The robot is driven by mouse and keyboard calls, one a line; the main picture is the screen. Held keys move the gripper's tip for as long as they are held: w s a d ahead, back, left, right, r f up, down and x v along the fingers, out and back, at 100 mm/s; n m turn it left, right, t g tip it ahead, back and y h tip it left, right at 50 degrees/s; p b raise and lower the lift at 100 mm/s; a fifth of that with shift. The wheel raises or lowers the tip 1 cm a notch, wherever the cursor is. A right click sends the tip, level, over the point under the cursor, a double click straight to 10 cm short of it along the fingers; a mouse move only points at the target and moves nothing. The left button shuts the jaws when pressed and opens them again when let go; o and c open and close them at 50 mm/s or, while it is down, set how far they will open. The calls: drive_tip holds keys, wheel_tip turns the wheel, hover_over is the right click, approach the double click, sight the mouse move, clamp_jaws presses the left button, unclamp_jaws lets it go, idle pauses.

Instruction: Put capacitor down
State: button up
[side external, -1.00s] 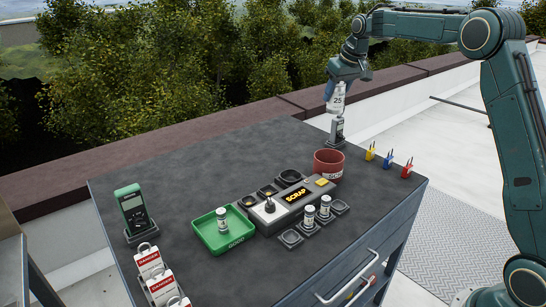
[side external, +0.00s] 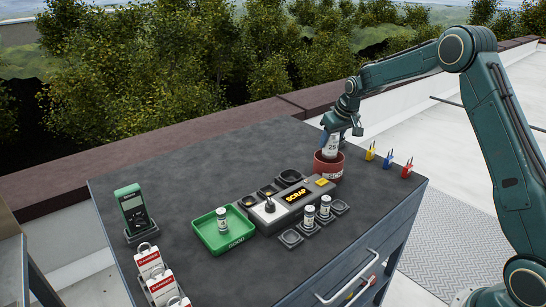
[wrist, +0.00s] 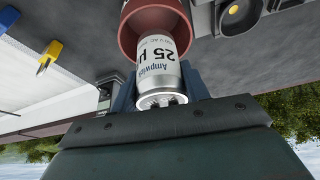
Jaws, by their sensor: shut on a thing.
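A silver-white capacitor (side external: 331,147) with a "25 µ" label is held in my gripper (side external: 334,136). Its lower end is inside the mouth of the red round bin (side external: 329,175); how deep is hidden by the bin wall. In the wrist view the capacitor (wrist: 160,60) lies between my gripper's fingers (wrist: 162,88), with its terminal end towards me and its other end at the red bin's (wrist: 138,12) opening.
A green tray (side external: 220,240) marked GOOD holds one capacitor (side external: 222,219). Two more capacitors (side external: 309,218) stand in dark holders in front of the tester. A green meter (side external: 133,210), red-and-white tags (side external: 151,262) and coloured clips (side external: 388,160) are at the sides.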

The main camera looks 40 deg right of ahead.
sight(330, 149)
drive_tip(key=shift+f, duration=2.2)
drive_tip(key=shift+f, duration=0.6)
drive_tip(key=o, duration=0.8)
drive_tip(key=shift+r, duration=0.15)
drive_tip(key=shift+r, duration=0.6)
drive_tip(key=v, duration=1)
drive_tip(key=shift+s+r, duration=0.15)
drive_tip(key=shift+s+a+r, duration=0.1)
drive_tip(key=shift+s+r, duration=0.15)
drive_tip(key=shift+r, duration=0.35)
